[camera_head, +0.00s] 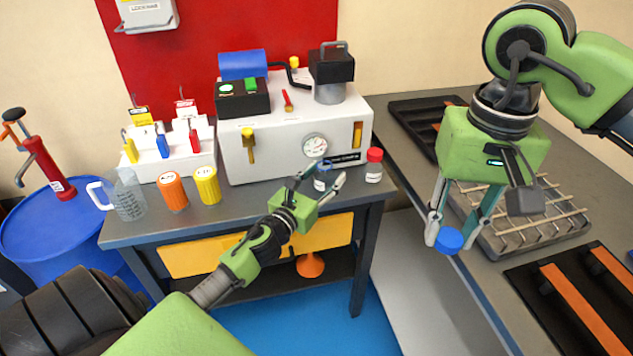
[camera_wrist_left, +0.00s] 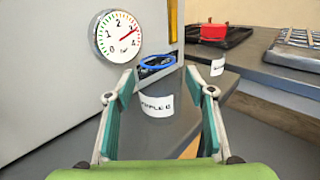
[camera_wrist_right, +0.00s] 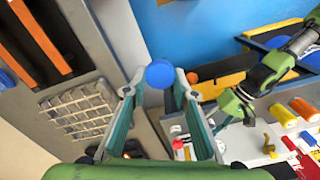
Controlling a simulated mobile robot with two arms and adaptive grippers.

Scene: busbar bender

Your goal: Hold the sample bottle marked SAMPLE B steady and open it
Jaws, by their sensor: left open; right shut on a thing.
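The SAMPLE B bottle (camera_head: 321,182) stands upright on the bench near its front edge, in front of the white machine. In the left wrist view its label (camera_wrist_left: 157,106) faces me and its top shows a blue ring with no cap on it. My left gripper (camera_head: 318,178) is open, with one finger on each side of the bottle. My right gripper (camera_head: 446,236) is shut on a blue cap (camera_head: 450,242) and holds it up, well to the right of the bottle. The cap also shows between the fingertips in the right wrist view (camera_wrist_right: 159,74).
A red-capped bottle (camera_head: 374,167) stands close to the right of SAMPLE B. The white machine (camera_head: 268,158) with a gauge rises behind. Orange (camera_head: 172,192) and yellow (camera_head: 207,186) containers and a clear jug (camera_head: 128,200) are left. A grey bench (camera_head: 432,170) with racks is right.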

